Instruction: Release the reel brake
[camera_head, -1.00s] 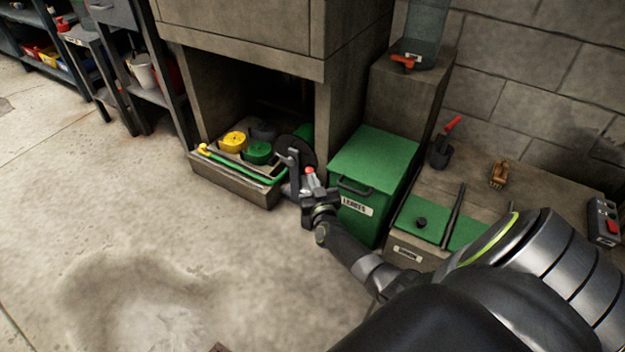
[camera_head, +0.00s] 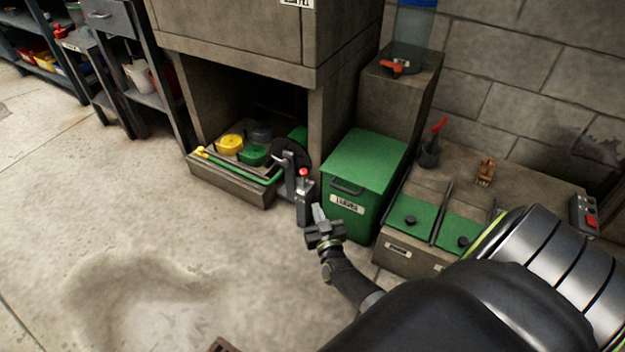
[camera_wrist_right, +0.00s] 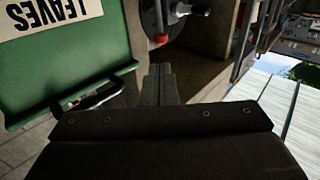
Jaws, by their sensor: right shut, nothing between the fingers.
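The hose reel (camera_head: 291,150) is a dark disc on a grey stand beside the low concrete tray, left of the green bin. A short lever with a red knob (camera_head: 303,172) stands upright on a grey post by the reel. In the right wrist view the reel's dark disc (camera_wrist_right: 151,22) and the red knob (camera_wrist_right: 160,40) show at the top, beyond the fingertips. My right gripper (camera_head: 318,211) is shut and empty, in front of the post and below the knob, apart from the knob. Its closed fingers (camera_wrist_right: 158,80) also show in the right wrist view. My left gripper is out of view.
The green LEAVES bin (camera_head: 362,165) stands close to the right of the reel, its handle near my gripper. The tray (camera_head: 230,185) holds yellow and green round items and a green pole. A concrete bench (camera_head: 470,180) is at right. Floor at left is clear.

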